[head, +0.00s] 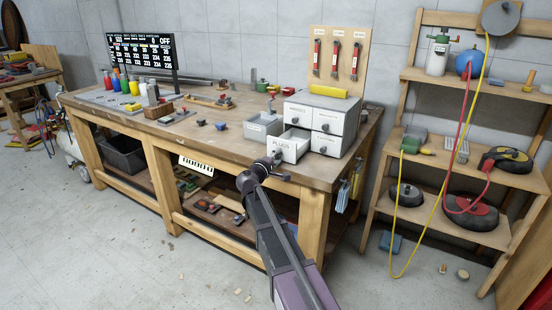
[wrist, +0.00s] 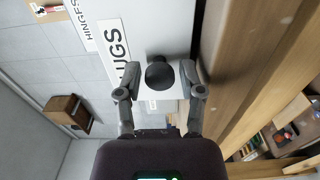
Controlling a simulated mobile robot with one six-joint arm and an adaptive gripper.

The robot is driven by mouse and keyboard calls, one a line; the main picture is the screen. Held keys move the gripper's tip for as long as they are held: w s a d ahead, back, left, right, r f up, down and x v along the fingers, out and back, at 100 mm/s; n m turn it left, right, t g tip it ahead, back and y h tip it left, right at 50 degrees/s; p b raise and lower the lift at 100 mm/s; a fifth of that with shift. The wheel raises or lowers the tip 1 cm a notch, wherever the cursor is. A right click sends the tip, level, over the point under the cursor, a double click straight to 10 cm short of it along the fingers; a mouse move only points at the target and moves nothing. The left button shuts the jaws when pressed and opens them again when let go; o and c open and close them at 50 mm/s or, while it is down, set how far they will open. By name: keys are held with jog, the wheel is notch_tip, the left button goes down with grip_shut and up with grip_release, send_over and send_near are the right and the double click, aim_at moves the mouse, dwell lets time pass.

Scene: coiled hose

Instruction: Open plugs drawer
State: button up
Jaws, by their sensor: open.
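The plugs drawer (head: 285,151) is the lower left drawer of a small grey cabinet (head: 322,107) on the workbench. It stands out from the cabinet, with part of its inside showing from above. In the wrist view its white front (wrist: 150,40) carries the letters "UGS" and a dark round knob (wrist: 160,76). My gripper (wrist: 160,82) is open, with one finger on each side of the knob. Gaps seem to show between knob and fingers; contact is hard to tell. In the head view my gripper (head: 272,168) is in front of the drawer and hides its knob.
An open grey bin (head: 263,127) stands left of the drawer. The workbench (head: 210,128) edge runs just below my gripper. A yellow block (head: 328,91) lies on the cabinet. A shelf rack (head: 455,170) with hoses stands at right. The floor in front is mostly clear.

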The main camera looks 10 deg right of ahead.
jog(key=v, duration=1.2)
jog(key=shift+d, duration=0.1)
jog(key=s+d+f+m+g+y, duration=0.4)
jog(key=s+d+f+m+g, duration=0.3)
jog(key=s+f, duration=0.55)
jog(key=s+a+f+m+g+y, duration=0.1)
jog(key=s+a+f+g+y, duration=0.2)
jog(key=s, duration=0.4)
jog(key=s+a+f+m+g+y, duration=0.1)
jog(key=s+f+g+y, duration=0.15)
jog(key=s+y, duration=0.45)
notch_tip(320, 180, up, 20)
jog(key=h+p, duration=0.1)
jog(key=p, duration=1.9)
jog(key=shift+s, duration=0.3)
jog(key=shift+w+f+g, duration=0.1)
jog(key=shift+f+g, duration=0.05)
jog(key=shift+g, duration=0.1)
dwell(0.5)
